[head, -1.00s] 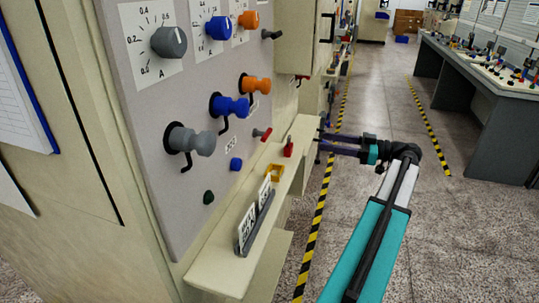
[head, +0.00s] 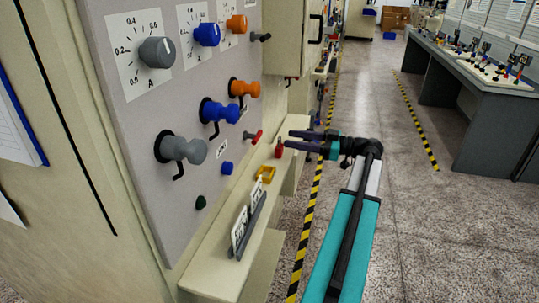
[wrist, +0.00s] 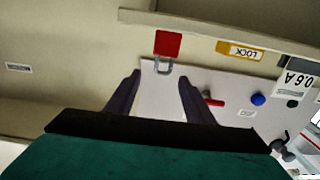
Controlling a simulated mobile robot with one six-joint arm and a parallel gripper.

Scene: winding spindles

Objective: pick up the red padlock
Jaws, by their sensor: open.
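The red padlock (head: 278,150) stands on the cream ledge (head: 220,272) below the grey panel, near the ledge's far end. In the wrist view the red padlock (wrist: 167,44) shows its flat red body, with its grey shackle toward my fingers. My gripper (head: 289,139) is just right of the padlock in the head view, its dark fingers pointing left. In the wrist view my gripper (wrist: 160,77) is open and empty, its fingertips either side of the shackle's line. I cannot tell whether either finger touches the padlock.
A yellow lock (head: 266,174) and a grey holder with white cards (head: 250,226) share the ledge. A red-handled switch (head: 253,137), a blue button (head: 227,168) and several protruding knobs are on the panel. Open floor (head: 385,130) lies to the right, beyond striped tape.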

